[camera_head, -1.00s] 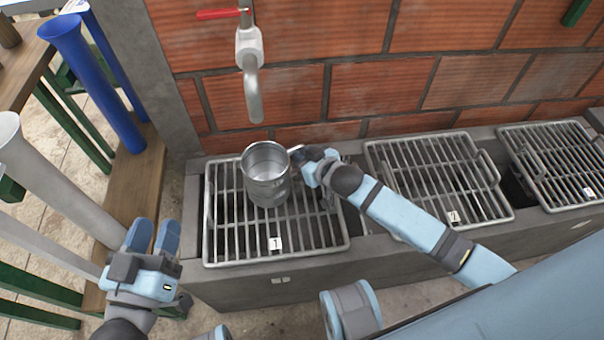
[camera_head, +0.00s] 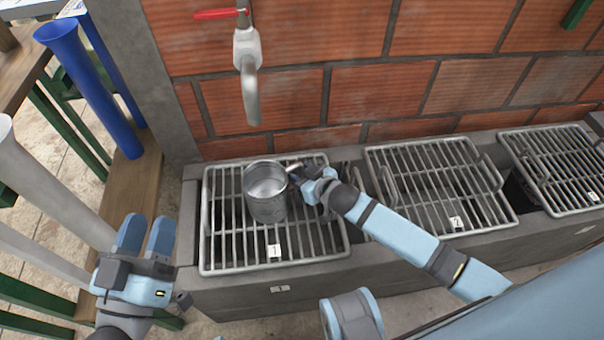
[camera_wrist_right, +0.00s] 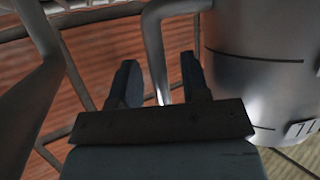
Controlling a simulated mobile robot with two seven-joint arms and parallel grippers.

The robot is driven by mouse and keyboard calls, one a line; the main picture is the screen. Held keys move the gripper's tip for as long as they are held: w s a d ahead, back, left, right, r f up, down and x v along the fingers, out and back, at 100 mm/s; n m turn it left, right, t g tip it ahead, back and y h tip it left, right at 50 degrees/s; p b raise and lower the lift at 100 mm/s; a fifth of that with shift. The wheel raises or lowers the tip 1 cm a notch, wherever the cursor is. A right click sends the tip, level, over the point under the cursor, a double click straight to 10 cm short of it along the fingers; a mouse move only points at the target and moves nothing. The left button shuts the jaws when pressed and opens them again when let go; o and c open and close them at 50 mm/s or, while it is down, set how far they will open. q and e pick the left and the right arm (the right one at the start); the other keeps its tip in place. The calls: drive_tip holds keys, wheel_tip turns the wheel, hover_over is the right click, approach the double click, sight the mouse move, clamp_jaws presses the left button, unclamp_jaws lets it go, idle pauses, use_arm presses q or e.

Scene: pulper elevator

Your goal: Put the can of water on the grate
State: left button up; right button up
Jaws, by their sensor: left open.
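The metal can (camera_head: 266,195) is a grey cylinder with an open top and a side handle. It is upright over the left grate (camera_head: 204,250), its base at or just above the bars; I cannot tell whether it touches. My right gripper (camera_head: 308,180) is at the handle on the can's right side. In the right wrist view, the handle (camera_wrist_right: 157,60) passes between the fingers of the gripper (camera_wrist_right: 160,85), and the can's wall (camera_wrist_right: 255,75) is at right. Water inside is not clearly seen. My left gripper (camera_head: 145,236) is open and empty, left of the grate.
A tap (camera_head: 248,70) with a red lever hangs on the brick wall behind the can. Two more grates, a middle one (camera_head: 440,185) and a right one (camera_head: 555,165), lie along the concrete trough. Blue (camera_head: 95,85) and grey pipes stand at left.

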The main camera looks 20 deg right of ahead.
drive_tip(key=shift+s+r, duration=0.15)
drive_tip(key=shift+r, duration=0.05)
drive_tip(key=p+v, duration=0.1)
drive_tip(key=v, duration=0.1)
drive_tip(key=shift+s+d+r, duration=0.2)
drive_tip(key=shift+s, duration=0.1)
use_arm(q)
drive_tip(key=f+p, duration=0.1)
drive_tip(key=a+f+g+y, duration=0.1)
drive_tip(key=f, duration=0.1)
drive_tip(key=a+f+g+y+p, duration=0.1)
drive_tip(key=f, duration=0.1)
drive_tip(key=shift+w+p, duration=0.15)
drive_tip(key=shift+p, duration=0.2)
use_arm(e)
drive_tip(key=v, duration=0.9)
drive_tip(key=shift+f, duration=0.1)
